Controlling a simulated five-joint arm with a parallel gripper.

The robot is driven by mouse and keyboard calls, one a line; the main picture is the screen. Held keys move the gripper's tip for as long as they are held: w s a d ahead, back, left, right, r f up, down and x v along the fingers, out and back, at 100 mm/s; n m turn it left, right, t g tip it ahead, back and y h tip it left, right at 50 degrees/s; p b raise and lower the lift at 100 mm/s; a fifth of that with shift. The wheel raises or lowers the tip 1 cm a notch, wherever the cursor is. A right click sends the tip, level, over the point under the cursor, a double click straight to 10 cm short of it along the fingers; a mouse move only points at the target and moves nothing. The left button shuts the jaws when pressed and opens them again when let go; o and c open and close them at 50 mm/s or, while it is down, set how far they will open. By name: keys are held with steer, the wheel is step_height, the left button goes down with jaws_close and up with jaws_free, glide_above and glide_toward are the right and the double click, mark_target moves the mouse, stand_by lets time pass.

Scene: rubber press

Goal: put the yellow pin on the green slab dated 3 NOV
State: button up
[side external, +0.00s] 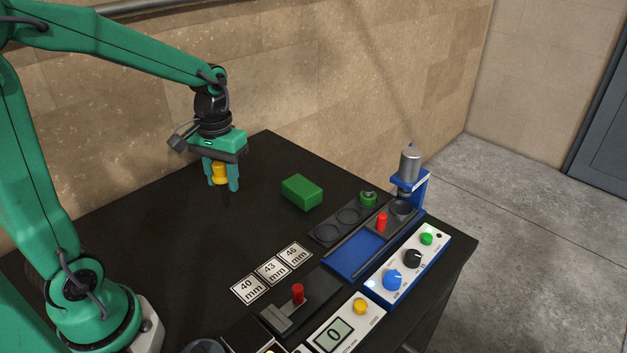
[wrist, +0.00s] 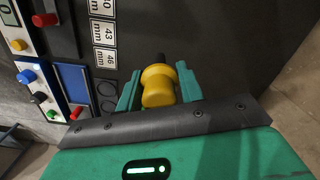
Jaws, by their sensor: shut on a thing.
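My gripper (side external: 222,184) is shut on the yellow pin (side external: 219,173) and holds it above the black table, left of the green slab. In the wrist view the yellow pin (wrist: 158,86) sits between the two green fingers of my gripper (wrist: 160,88), with a dark tip beyond it. The green slab (side external: 302,192) lies alone on the table, to the right of my gripper and lower. No date can be read on it from here. The slab does not show in the wrist view.
A blue press (side external: 410,180) with a tray stands at the right, its control panel (side external: 408,262) in front. Labels of 40, 43 and 46 mm (side external: 271,270) lie near a gauge with a red knob (side external: 298,293). The table around the slab is clear.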

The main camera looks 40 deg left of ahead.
steer(key=w+d+r+m, duration=0.1)
steer(key=w+d+r, duration=0.1)
steer(key=w+d, duration=0.5)
steer(key=w+d+r+m, duration=0.2)
steer(key=w+d+r, duration=0.15)
steer(key=w, duration=0.65)
glide_above(302, 185)
step_height(302, 185, down, 8)
steer(key=shift+f, duration=1.9)
steer(key=shift+f, duration=0.1)
steer(key=o, duration=1.1)
steer(key=shift+c, duration=0.2)
